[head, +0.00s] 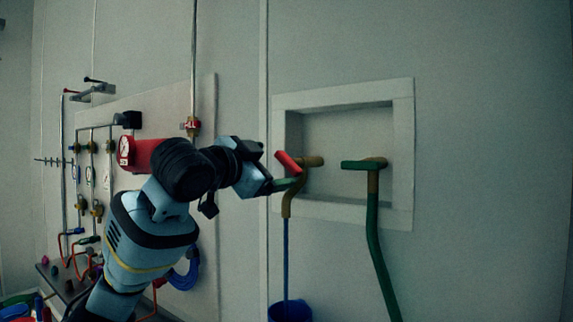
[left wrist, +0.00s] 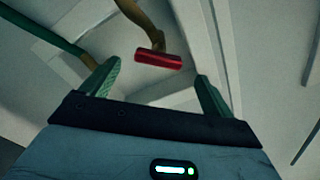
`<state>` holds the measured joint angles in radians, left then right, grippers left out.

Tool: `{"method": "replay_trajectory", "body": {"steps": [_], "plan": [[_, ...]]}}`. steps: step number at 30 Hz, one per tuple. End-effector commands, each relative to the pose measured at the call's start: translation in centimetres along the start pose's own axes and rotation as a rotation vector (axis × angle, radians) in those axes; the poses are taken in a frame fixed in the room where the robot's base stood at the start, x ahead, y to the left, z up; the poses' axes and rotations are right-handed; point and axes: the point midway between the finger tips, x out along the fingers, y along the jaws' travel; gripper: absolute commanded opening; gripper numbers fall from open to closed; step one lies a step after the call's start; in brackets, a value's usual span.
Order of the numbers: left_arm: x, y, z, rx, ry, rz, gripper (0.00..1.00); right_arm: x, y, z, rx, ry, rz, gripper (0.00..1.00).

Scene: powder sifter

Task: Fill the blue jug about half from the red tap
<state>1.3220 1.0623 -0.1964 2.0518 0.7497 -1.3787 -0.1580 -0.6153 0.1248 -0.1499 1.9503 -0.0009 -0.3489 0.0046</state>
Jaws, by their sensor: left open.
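The red tap has a red handle (head: 288,161), tilted in the head view, on a brass body (head: 311,162) with a downward spout. A straight blue column (head: 286,255), which looks like running water, drops from the spout into the blue jug (head: 290,312). The jug stands below, cut off by the bottom edge, so its level is hidden. My left gripper (head: 285,182) is open and empty, close beside the handle. In the left wrist view the red handle (left wrist: 158,59) lies ahead, between the green fingertips (left wrist: 157,80) in the picture, apparently clear of both. My right gripper is out of view.
A second tap with a green handle (head: 360,164) and a green hose (head: 376,250) is to the right. A white-framed wall recess (head: 345,90) lies behind the taps. The wall at far right is clear.

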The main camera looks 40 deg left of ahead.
Motion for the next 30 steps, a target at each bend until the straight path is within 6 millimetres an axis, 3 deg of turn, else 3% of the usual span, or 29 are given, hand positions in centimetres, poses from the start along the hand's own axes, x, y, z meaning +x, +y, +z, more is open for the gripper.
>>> {"method": "replay_trajectory", "body": {"steps": [12,24,30], "plan": [[5.6,0.1,-0.1,-0.001,0.001,0.002,0.87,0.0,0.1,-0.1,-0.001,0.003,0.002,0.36],[6.4,0.1,0.0,0.001,0.001,0.001,0.87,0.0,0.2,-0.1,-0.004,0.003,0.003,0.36],[6.4,0.1,0.0,0.001,0.001,0.001,0.61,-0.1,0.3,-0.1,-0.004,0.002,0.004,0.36]]}}
